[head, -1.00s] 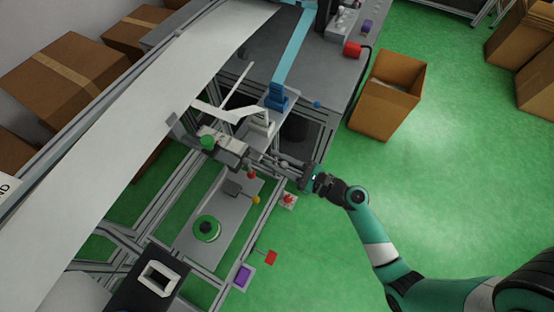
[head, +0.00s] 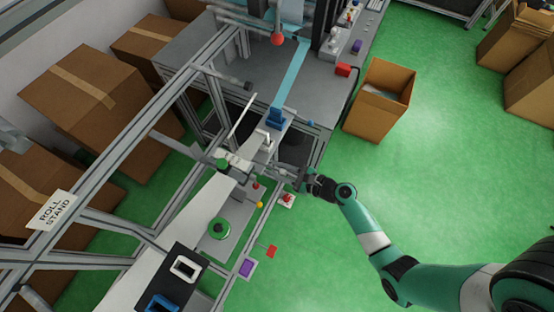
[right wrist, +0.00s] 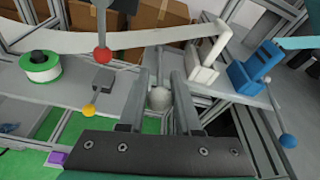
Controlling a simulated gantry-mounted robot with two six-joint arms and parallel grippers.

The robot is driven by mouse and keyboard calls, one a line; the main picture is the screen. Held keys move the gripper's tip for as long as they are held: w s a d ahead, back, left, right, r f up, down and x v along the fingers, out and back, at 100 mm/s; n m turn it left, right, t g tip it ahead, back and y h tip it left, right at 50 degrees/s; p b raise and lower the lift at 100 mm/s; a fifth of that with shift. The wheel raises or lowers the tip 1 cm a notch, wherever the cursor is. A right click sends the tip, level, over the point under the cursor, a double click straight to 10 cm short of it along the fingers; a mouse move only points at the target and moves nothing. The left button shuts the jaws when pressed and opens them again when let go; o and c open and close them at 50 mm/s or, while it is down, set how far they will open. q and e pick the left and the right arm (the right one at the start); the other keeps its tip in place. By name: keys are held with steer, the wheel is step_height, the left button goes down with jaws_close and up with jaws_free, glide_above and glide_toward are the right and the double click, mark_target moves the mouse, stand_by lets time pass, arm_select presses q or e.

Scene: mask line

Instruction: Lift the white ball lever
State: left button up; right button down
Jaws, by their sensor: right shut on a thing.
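The white ball (right wrist: 158,98) of the lever sits between the two fingers of my right gripper (right wrist: 160,82) in the right wrist view. The gripper is shut on it. The white clamp block (right wrist: 203,68) stands just beyond, on the grey plate beside the white strip. In the head view, my right gripper (head: 284,172) reaches in from the right to the plate's edge, below the white clamp block (head: 266,141). The ball is too small to make out there. My left gripper is not in view.
A blue clamp (right wrist: 250,72) with a blue ball lever (right wrist: 288,141) stands to the right. On the left are a red ball (right wrist: 102,55), a yellow ball (right wrist: 89,110) and a green-rimmed roll (right wrist: 41,65). Frame bars (head: 186,80) border the left; green floor (head: 430,150) is clear at right.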

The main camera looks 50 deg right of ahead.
steer(key=shift+w+r, duration=0.1)
steer(key=shift+r, duration=0.5)
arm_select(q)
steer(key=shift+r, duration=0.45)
arm_select(e)
steer(key=shift+f, duration=0.1)
steer(key=c, duration=0.7)
jaws_free()
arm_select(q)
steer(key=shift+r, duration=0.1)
